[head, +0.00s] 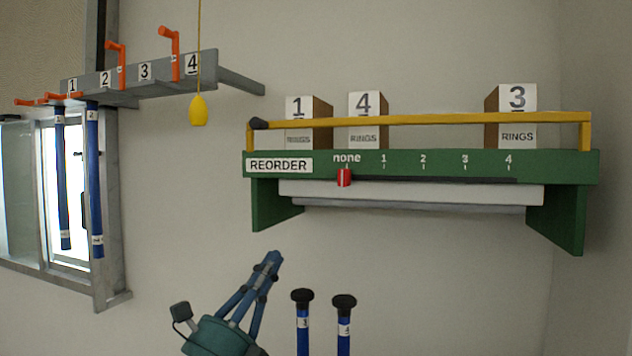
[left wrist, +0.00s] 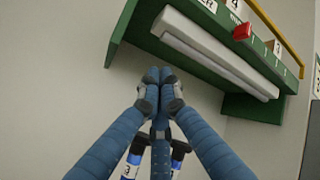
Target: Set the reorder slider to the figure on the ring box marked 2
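The red reorder slider (head: 344,177) stands under "none" on the green shelf's scale (head: 423,168), which runs on through 1, 2, 3 and 4. It also shows in the left wrist view (left wrist: 242,31). On the shelf stand ring boxes marked 1 (head: 299,107), 4 (head: 364,104) and 3 (head: 517,97); I see no box showing a 2. The yellow rail crosses their fronts. My left gripper (head: 273,256) is below and left of the slider, apart from it. Its fingertips meet with nothing between them in the left wrist view (left wrist: 158,76). My right gripper is out of view.
Two black-capped blue rods (head: 303,322) (head: 344,328) stand below. A numbered rack (head: 130,82) with hanging rods and a yellow pull (head: 198,110) are at left.

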